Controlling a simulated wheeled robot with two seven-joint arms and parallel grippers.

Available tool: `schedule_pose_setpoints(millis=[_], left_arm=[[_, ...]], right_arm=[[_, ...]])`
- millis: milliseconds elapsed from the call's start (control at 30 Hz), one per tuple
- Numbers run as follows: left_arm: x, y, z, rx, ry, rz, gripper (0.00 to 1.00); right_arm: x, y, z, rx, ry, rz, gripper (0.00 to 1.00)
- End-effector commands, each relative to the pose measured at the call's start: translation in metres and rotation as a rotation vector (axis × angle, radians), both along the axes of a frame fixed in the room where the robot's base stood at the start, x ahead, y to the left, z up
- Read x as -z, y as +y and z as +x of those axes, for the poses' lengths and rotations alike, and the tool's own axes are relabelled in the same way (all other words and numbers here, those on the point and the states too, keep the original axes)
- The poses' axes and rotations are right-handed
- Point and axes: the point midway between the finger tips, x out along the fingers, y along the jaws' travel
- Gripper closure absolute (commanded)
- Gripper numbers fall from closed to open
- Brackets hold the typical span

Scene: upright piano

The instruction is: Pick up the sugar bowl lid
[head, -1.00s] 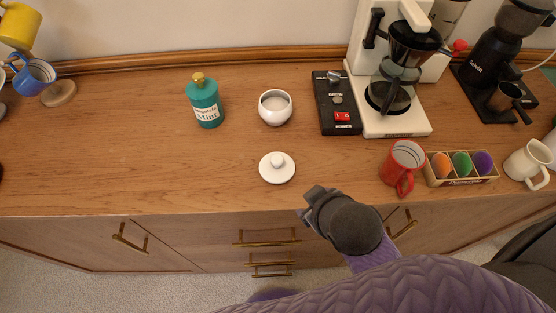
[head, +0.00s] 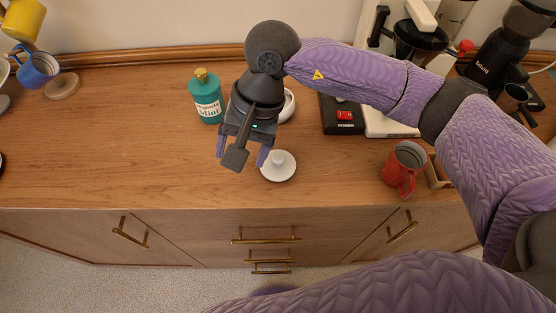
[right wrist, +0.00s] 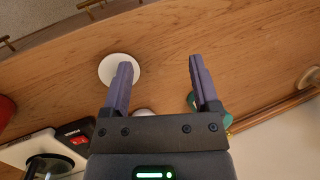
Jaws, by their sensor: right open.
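The white sugar bowl lid (head: 286,170) lies flat on the wooden counter near its front edge, with its round knob up. My right gripper (head: 242,158) points down, open and empty, just left of the lid in the head view. In the right wrist view the lid (right wrist: 113,70) is partly covered by the left finger of my right gripper (right wrist: 160,66), and the space between the fingers shows bare wood. The white sugar bowl (head: 289,106) stands behind, mostly hidden by my right arm. My left gripper is not in view.
A red mug (head: 403,168) is to the right of the lid. A black scale (head: 343,118) and coffee machine (head: 388,124) stand behind it, partly covered by my arm. The counter's left middle is clear.

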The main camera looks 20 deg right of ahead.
Motion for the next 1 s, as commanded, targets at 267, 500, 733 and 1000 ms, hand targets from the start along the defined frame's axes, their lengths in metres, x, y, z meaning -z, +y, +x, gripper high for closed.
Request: schedule_pose_setpoints(millis=[267, 500, 733, 1000], left_arm=[[0.003, 0.0, 0.0, 0.0, 0.001, -0.001, 0.41], [0.012, 0.0, -0.002, -0.001, 0.003, -0.001, 0.41], [0.016, 0.0, -0.002, -0.001, 0.004, -0.001, 0.41], [0.015, 0.001, -0.002, 0.001, 0.004, 0.0, 0.41]], right_arm=[[0.01, -0.066, 0.027, -0.087, -0.105, -0.352, 0.22], [0.064, -0.068, 0.031, -0.084, -0.102, -0.345, 0.22], [0.093, -0.069, 0.034, -0.086, -0.105, -0.343, 0.22], [0.092, -0.068, 0.034, -0.085, -0.107, -0.342, 0.41]])
